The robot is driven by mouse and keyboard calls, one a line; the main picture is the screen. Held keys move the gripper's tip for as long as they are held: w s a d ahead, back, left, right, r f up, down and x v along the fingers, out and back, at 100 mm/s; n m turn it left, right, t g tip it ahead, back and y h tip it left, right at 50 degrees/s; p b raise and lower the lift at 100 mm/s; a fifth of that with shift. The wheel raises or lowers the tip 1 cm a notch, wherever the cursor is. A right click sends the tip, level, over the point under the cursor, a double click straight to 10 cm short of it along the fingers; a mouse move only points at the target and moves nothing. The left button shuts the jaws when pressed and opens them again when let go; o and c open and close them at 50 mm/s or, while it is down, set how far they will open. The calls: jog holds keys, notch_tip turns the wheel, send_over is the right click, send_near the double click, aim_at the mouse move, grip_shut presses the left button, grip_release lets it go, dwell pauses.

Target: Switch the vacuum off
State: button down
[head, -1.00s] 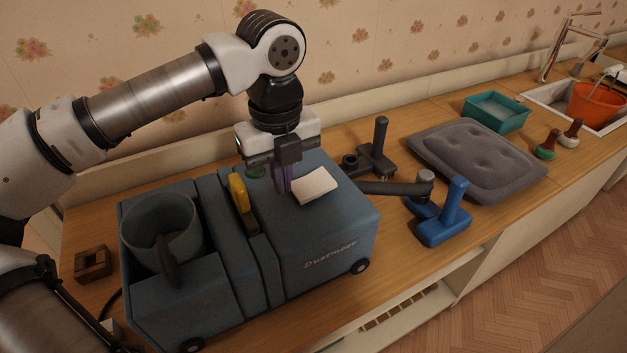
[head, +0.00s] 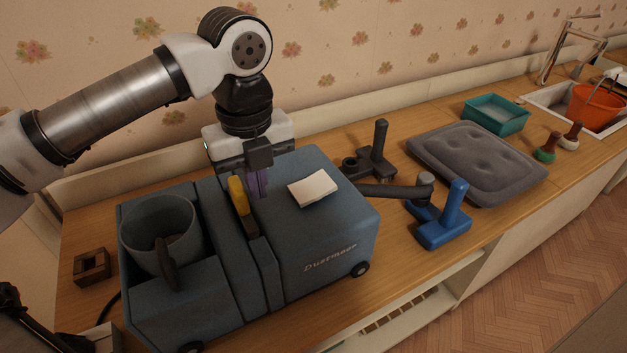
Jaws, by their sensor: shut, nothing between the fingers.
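The vacuum (head: 318,235) is a blue-grey box with small dark wheels, standing on the wooden worktop. A yellow switch (head: 239,195) stands up from a dark slot on its top. A grey cup-shaped bin (head: 150,232) with a handle sits in its left part. My gripper (head: 263,188) points down above the vacuum's top, just right of and behind the yellow switch. Its purple-tinted fingers are shut with nothing between them. I cannot tell whether they touch the vacuum or the switch.
A white pad (head: 313,188) lies on the vacuum's top. A dark hose piece (head: 395,190), a blue upright tool (head: 447,222) and a grey cushion (head: 478,160) lie to the right. A teal tray (head: 496,114) and orange bucket (head: 594,106) are farther back. A brown block (head: 92,267) is left.

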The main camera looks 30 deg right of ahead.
notch_tip(320, 180, up, 7)
jog(key=p, duration=0.4)
jog(key=shift+r, duration=0.15)
dwell(0.4)
